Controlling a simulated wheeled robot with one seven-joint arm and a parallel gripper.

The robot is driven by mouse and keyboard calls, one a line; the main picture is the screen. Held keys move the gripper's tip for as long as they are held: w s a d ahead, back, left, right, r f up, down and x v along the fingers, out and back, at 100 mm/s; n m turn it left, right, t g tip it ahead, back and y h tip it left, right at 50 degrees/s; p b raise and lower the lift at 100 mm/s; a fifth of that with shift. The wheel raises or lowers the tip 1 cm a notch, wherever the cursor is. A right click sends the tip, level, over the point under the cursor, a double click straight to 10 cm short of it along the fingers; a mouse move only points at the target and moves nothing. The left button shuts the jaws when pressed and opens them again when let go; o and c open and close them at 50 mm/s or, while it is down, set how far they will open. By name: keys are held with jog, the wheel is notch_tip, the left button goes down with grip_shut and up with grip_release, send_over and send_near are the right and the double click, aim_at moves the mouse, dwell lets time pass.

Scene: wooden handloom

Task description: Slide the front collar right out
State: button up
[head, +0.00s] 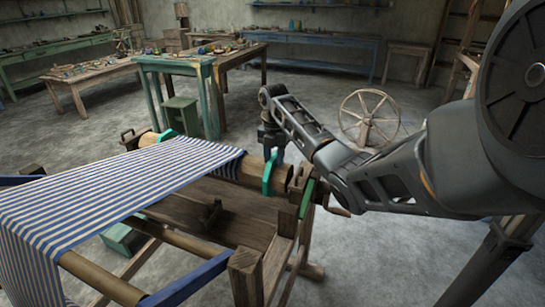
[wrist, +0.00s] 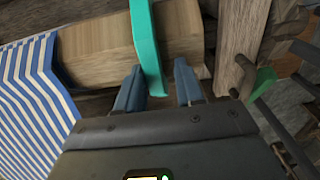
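A teal collar (head: 269,172) sits around the light wooden roller (head: 248,171) near its right end, to the right of the striped cloth (head: 130,185). In the wrist view the teal collar (wrist: 149,45) runs down between the two blue fingers of my gripper (wrist: 159,88). The fingers are apart, one on each side of the collar's lower end, with a narrow gap showing on the right. My gripper (head: 274,152) is above the roller in the head view, and its tips are hard to make out there. I cannot tell whether either finger touches the collar.
A green part (head: 306,198) is at the loom's right side by the wooden upright; it also shows in the wrist view (wrist: 264,82). A wooden post (wrist: 238,40) stands right of the roller's end. A spoked wheel (head: 369,117) and workbenches stand behind on open floor.

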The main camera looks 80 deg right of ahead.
jog(key=shift+o, duration=0.5)
jog(key=shift+w+r, duration=0.1)
jog(key=shift+r, duration=0.05)
jog(key=shift+r, duration=0.3)
notch_tip(320, 180, up, 7)
dwell(0.4)
